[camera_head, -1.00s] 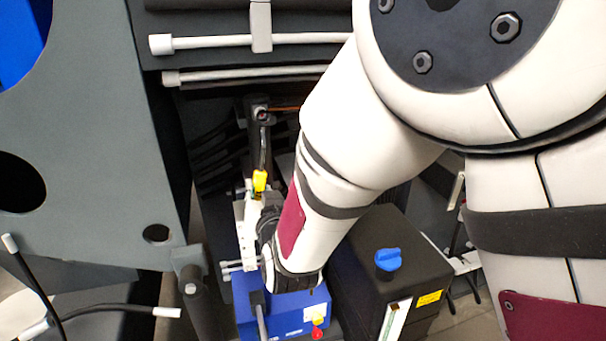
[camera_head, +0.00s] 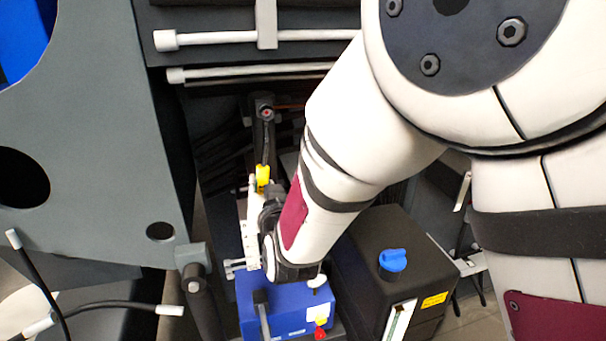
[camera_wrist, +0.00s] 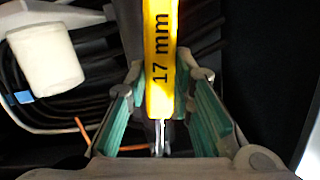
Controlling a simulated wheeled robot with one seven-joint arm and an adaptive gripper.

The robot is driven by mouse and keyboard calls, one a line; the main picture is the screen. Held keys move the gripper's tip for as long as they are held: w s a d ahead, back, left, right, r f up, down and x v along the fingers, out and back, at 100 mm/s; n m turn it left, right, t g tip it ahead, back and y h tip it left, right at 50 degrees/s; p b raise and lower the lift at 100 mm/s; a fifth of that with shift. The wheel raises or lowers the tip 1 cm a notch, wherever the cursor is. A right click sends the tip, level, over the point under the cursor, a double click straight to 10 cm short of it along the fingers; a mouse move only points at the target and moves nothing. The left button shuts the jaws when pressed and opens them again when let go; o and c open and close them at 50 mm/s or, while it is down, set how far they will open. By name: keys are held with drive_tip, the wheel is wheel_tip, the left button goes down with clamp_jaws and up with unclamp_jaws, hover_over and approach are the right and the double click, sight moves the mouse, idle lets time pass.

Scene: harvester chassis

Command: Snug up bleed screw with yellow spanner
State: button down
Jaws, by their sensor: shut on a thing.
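The yellow spanner (camera_wrist: 160,60) is marked "17 mm" and runs through the middle of the wrist view. Its grey metal shows at the bottom of that view. My gripper (camera_wrist: 166,82) is shut on it, with green pads on either side. In the head view my gripper (camera_head: 254,197) points up the picture, and a short yellow part of the spanner (camera_head: 263,174) shows past it. The spanner's grey shank reaches up toward a dark fitting with a round tip (camera_head: 265,113), possibly the bleed screw. I cannot tell whether the jaw sits around it.
A blue box (camera_head: 290,308) lies below my gripper. A black tank with a blue cap (camera_head: 393,260) stands to its right. A grey plate with holes (camera_head: 95,130) is at left. White-capped rods (camera_head: 220,38) cross above. The space around the fitting is narrow.

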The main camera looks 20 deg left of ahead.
drive_tip(key=shift+w+a, duration=0.15)
drive_tip(key=shift+w, duration=0.15)
drive_tip(key=shift+r, duration=0.1)
drive_tip(key=shift+s+a+r+m+b, duration=0.15)
drive_tip(key=shift+s+a+r+m, duration=0.1)
drive_tip(key=shift+s+a+m, duration=0.3)
drive_tip(key=shift+s+a+r+m+b, duration=0.15)
drive_tip(key=shift+s+a+r+m, duration=0.15)
drive_tip(key=shift+a+m, duration=0.45)
drive_tip(key=shift+a, duration=0.1)
drive_tip(key=shift+s, duration=0.1)
drive_tip(key=a, duration=0.1)
drive_tip(key=s+r+m, duration=0.1)
drive_tip(key=a+m+y, duration=0.1)
drive_tip(key=shift+s+a+r+g, duration=0.25)
drive_tip(key=shift+a+r+g, duration=0.05)
